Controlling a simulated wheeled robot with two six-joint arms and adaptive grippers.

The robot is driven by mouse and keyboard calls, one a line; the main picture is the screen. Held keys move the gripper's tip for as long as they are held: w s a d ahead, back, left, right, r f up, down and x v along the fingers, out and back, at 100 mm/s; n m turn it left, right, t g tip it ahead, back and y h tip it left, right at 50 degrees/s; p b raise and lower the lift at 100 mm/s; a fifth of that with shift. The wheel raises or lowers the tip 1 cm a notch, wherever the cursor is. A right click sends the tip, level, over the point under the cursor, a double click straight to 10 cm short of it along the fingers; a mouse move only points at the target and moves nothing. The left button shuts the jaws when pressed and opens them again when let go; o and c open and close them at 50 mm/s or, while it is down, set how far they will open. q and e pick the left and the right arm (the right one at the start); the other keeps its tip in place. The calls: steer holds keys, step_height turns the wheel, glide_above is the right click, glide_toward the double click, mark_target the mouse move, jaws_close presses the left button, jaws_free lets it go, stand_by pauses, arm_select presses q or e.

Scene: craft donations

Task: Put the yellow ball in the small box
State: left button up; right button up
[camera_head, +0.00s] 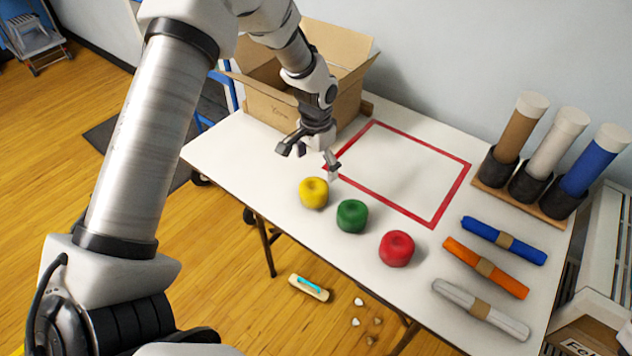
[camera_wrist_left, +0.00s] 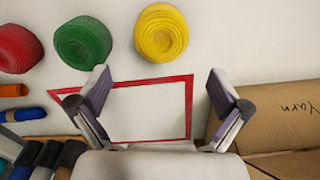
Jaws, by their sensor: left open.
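The yellow ball (camera_head: 314,193) sits on the white table near its front edge, left of the green ball. It also shows in the left wrist view (camera_wrist_left: 161,33), beyond and between my fingertips. My left gripper (camera_head: 308,158) is open and empty, above the table just behind the yellow ball and apart from it. Its fingers also show in the left wrist view (camera_wrist_left: 160,85). An open cardboard box (camera_head: 272,108) marked "Yarn" stands at the table's back left, behind the gripper. My left arm hides part of it. My right gripper does not show.
A green ball (camera_head: 352,216) and a red ball (camera_head: 397,249) sit right of the yellow one. A red taped rectangle (camera_head: 452,198) on the table is empty. Blue, orange and white rolls (camera_head: 481,309) lie at right. Upright tubes (camera_head: 556,145) stand in a rack behind them.

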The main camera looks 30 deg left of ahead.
mark_target(313, 185)
arm_select(q)
steer(key=f, duration=0.5)
steer(key=s+f+p, duration=0.1)
steer(key=f, duration=0.1)
steer(key=shift+a+f, duration=0.15)
steer(key=shift+f, duration=0.15)
steer(key=c, duration=1.2)
steer(key=shift+r, duration=0.15)
